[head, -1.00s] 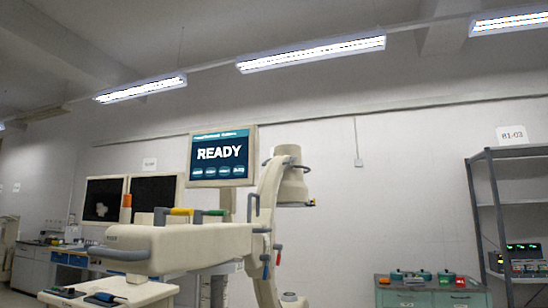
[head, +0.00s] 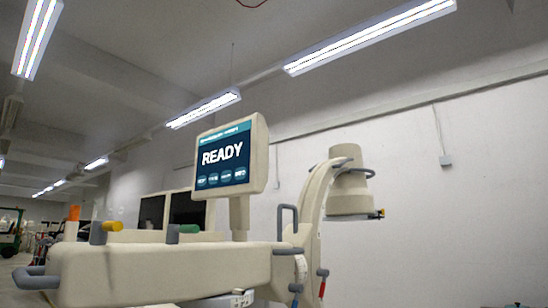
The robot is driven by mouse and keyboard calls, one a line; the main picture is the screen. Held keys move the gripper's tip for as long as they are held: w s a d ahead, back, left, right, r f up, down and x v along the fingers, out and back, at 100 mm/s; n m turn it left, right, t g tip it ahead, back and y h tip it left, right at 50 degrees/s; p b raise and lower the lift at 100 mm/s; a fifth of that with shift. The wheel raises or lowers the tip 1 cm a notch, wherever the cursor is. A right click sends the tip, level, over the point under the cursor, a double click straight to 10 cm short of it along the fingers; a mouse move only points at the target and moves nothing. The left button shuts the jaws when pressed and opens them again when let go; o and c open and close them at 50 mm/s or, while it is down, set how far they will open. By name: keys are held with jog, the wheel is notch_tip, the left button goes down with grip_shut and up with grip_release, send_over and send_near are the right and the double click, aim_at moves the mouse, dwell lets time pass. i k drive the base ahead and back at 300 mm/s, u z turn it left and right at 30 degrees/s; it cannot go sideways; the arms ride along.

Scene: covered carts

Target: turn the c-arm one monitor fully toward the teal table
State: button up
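The c-arm monitor (head: 231,156) stands on a short post above the beige c-arm cart (head: 160,272). Its dark blue screen reads READY and faces toward me and a little left. The curved c-arm (head: 316,205) with its round beige head (head: 350,190) rises right of the monitor. No teal table shows in the view now. My gripper is not in view.
Two dark screens (head: 187,209) stand behind the cart. Yellow (head: 113,226) and green (head: 188,229) handles sit on the cart's top. A grey bar handle (head: 33,279) sticks out at its left end. A green vehicle (head: 10,235) shows far left.

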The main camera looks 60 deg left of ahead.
aim_at(231, 162)
jog(key=u, duration=0.3)
jog(key=i, duration=0.75)
jog(key=u, duration=1.4)
jog(key=i, duration=0.65)
jog(key=u, duration=0.65)
